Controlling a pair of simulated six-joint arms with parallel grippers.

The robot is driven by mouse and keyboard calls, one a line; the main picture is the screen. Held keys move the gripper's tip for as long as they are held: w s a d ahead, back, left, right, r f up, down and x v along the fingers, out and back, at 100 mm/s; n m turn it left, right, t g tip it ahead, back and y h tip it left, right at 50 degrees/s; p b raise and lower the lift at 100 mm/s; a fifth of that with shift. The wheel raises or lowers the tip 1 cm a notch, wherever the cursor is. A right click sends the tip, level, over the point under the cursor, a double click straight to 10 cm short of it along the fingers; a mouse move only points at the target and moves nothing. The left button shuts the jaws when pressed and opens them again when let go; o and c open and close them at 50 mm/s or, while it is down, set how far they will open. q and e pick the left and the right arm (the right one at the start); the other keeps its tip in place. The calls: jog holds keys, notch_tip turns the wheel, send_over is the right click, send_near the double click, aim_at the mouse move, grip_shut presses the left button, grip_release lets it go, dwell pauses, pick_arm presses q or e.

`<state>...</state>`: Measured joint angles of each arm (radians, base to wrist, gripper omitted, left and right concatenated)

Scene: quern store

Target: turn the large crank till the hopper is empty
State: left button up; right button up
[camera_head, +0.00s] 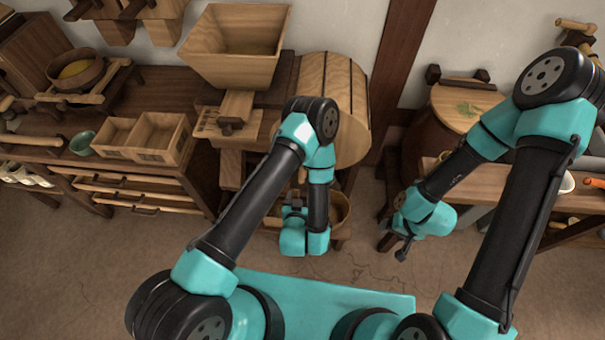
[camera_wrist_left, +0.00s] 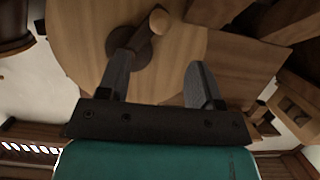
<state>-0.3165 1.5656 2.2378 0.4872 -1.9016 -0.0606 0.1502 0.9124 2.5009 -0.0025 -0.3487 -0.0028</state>
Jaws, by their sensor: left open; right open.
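In the left wrist view the drum's round face (camera_wrist_left: 85,40) carries the crank, with a dark hub (camera_wrist_left: 132,72) and a pale wooden handle (camera_wrist_left: 158,21). My left gripper (camera_wrist_left: 163,70) is open in front of this face. Its left finger overlaps the hub; contact cannot be told. In the head view my arm hides the crank. My right gripper (camera_head: 403,246) is open, empty and away from the drum.
A round wooden tub (camera_head: 335,205) sits below the drum, behind my left gripper. A divided wooden box (camera_head: 145,140) and a green bowl (camera_head: 82,143) are on the left bench. A lidded barrel (camera_head: 460,105) stands at right. A bench with items lies behind my right arm.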

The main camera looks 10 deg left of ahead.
aim_at(301, 182)
pick_arm(q)
jog(key=shift+x, duration=5.35)
jog(key=shift+w, duration=0.1)
jog(key=shift+c, duration=0.4)
jog(key=c, duration=0.9)
jog(key=shift+o, duration=0.2)
